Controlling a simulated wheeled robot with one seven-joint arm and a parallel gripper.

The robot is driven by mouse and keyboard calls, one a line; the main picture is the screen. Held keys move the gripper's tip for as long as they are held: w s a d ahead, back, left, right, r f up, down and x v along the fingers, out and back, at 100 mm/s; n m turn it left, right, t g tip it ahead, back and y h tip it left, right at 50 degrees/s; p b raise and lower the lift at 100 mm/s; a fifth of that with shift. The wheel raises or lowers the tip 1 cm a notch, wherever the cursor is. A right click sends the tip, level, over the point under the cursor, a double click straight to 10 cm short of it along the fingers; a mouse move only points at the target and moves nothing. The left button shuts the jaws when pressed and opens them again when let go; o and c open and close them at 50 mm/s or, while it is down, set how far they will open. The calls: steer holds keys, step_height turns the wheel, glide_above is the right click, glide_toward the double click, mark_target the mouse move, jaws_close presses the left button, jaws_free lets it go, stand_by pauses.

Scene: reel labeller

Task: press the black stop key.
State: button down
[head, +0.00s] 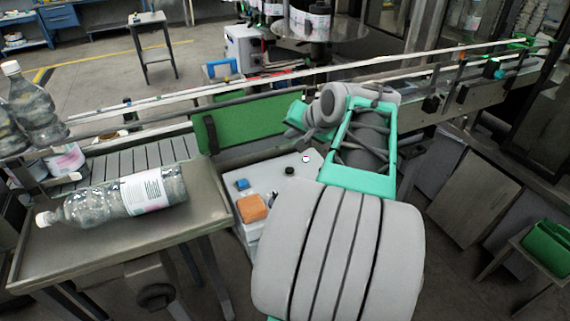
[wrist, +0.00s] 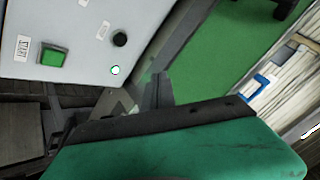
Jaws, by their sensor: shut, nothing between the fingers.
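A pale control panel (head: 270,181) stands left of my arm in the head view. A small round black key (head: 289,170) is on its top, beside a small white lamp (head: 305,158). In the wrist view the black key (wrist: 120,38) sits at the panel's upper right, and the label beside it is too small to read. A square green key (wrist: 54,56) marked START is to its left. My gripper (wrist: 158,77) is shut and empty, below and right of the black key in the picture, apart from it. In the head view the fingertips are unclear.
The panel also carries a blue key (head: 242,184) and an orange key (head: 252,205). A large bottle (head: 120,197) lies on the metal table (head: 130,240) at left. A green plate (head: 247,122) and the conveyor rails run behind the panel.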

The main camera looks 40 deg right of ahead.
mark_target(291, 171)
steer(key=shift+w+f, duration=0.1)
step_height(291, 171, down, 9)
steer(key=b, duration=0.7)
stand_by(1.7)
steer(key=shift+f, duration=0.3)
steer(key=shift+f+b, duration=0.5)
steer(key=shift+b, duration=0.1)
stand_by(0.4)
steer(key=shift+r, duration=0.1)
steer(key=shift+r+p, duration=0.75)
steer(key=shift+r, duration=0.1)
